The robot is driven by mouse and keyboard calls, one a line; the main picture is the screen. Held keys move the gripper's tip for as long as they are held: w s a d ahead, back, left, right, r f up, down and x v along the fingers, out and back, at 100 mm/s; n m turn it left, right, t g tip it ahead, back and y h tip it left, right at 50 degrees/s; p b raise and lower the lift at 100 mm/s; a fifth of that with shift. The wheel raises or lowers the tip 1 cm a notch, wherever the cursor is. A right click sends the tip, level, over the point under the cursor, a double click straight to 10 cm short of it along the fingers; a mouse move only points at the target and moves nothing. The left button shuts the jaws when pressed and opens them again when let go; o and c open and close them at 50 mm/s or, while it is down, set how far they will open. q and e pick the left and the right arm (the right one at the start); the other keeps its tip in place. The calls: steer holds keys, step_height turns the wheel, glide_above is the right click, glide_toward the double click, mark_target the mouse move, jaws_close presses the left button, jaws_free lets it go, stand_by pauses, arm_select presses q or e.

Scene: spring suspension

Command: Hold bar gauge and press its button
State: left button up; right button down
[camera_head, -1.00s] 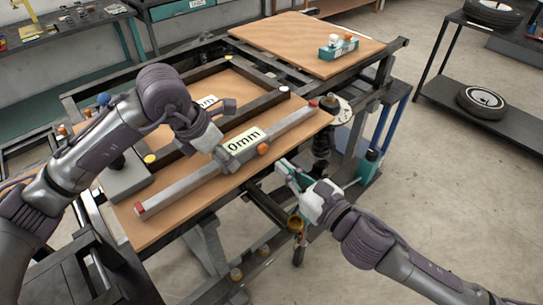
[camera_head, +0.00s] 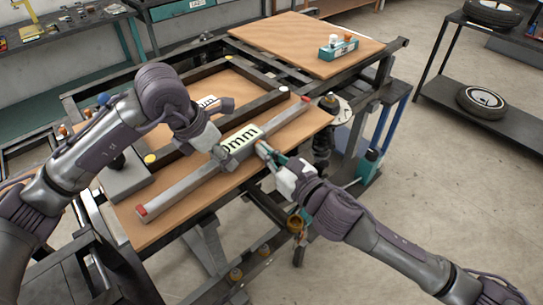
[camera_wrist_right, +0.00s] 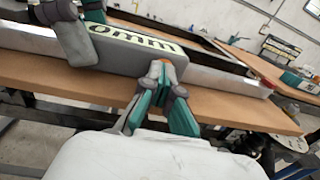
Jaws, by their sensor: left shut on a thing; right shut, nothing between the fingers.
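The bar gauge (camera_head: 185,187) is a long grey bar with red ends and a pale label reading "0mm" at its middle. It lies diagonally over the brown board. My left gripper (camera_head: 221,152) is shut on the gauge's middle block, beside the label. The orange button (camera_wrist_right: 156,68) is on the near side of that block, and in the head view it is mostly hidden by my right gripper. My right gripper (camera_head: 264,151) is shut and empty, with its fingertips at the button. In the right wrist view its fingertips (camera_wrist_right: 160,80) appear to touch the button.
The brown board (camera_head: 140,232) sits on a dark metal frame. A second board (camera_head: 290,35) behind carries a small teal device (camera_head: 338,48). A dark spring strut (camera_head: 322,140) stands right of the gauge. A shelf with wheels (camera_head: 485,100) is far right.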

arm_select(q)
steer(key=shift+s+d, duration=0.25)
steer(key=shift+d, duration=0.15)
arm_select(e)
steer(key=shift+a, duration=0.15)
arm_select(q)
steer(key=shift+d, duration=0.1)
arm_select(e)
steer(key=shift+s+d, duration=0.3)
steer(key=shift+s, duration=0.05)
arm_select(q)
steer(key=shift+w+a, duration=0.1)
steer(key=shift+a, duration=0.15)
arm_select(e)
steer(key=v, duration=1.3)
steer(key=shift+d, duration=0.15)
arm_select(q)
steer(key=o, duration=1.3)
steer(key=shift+o, duration=0.2)
steer(key=shift+r, duration=0.1)
